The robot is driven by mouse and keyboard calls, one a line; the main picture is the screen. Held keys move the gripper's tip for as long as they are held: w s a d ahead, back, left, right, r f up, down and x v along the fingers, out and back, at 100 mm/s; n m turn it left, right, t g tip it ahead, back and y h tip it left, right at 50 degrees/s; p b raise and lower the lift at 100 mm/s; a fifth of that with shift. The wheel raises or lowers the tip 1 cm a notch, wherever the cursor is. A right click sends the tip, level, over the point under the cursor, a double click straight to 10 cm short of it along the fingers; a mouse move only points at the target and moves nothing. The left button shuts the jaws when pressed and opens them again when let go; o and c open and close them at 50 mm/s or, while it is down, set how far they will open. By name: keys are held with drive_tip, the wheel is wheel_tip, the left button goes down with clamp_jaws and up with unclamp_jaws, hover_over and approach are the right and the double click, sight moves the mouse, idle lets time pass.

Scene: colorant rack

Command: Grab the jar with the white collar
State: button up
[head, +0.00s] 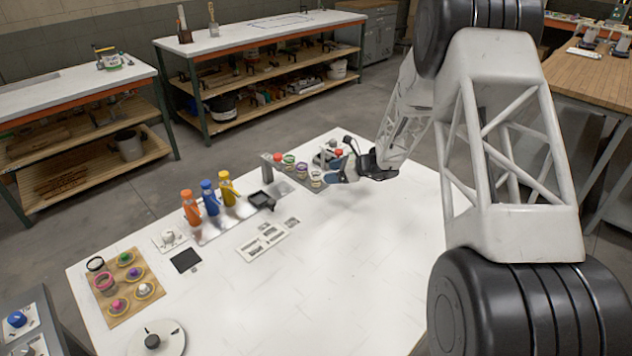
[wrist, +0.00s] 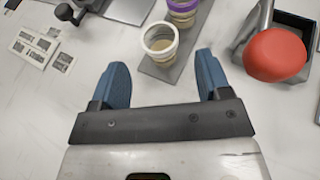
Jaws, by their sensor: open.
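The jar with the white collar (wrist: 159,40) stands upright at the near end of a grey rack strip in the wrist view, its body pale yellowish. In the head view this jar (head: 316,179) is just left of my gripper (head: 341,174). In the wrist view my gripper (wrist: 162,68) has its two blue fingers spread wide and nothing between them. The jar is just ahead of the fingertips, roughly centred between them and apart from both. A jar with a purple collar (wrist: 182,9) stands right behind it, partly cut off by the frame edge.
Jars with green (head: 289,159) and red (head: 278,158) collars stand farther along the rack. Orange, blue and yellow bottles (head: 208,197) stand left. The table's front middle is clear.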

sight(319, 174)
drive_tip(key=shift+a, duration=0.1)
drive_tip(key=shift+x, duration=2.5)
drive_tip(key=shift+f, duration=0.1)
drive_tip(key=shift+c, duration=0.3)
drive_tip(key=c, duration=0.9)
drive_tip(key=shift+c, duration=0.2)
drive_tip(key=shift+r, duration=1.55)
drive_tip(key=shift+s+r, duration=0.1)
drive_tip(key=shift+r, duration=0.25)
drive_tip(key=s+d+r, duration=0.1)
drive_tip(key=s+d, duration=0.2)
drive_tip(key=s, duration=1.2)
drive_tip(key=shift+s+r, duration=0.15)
drive_tip(key=shift+s, duration=0.1)
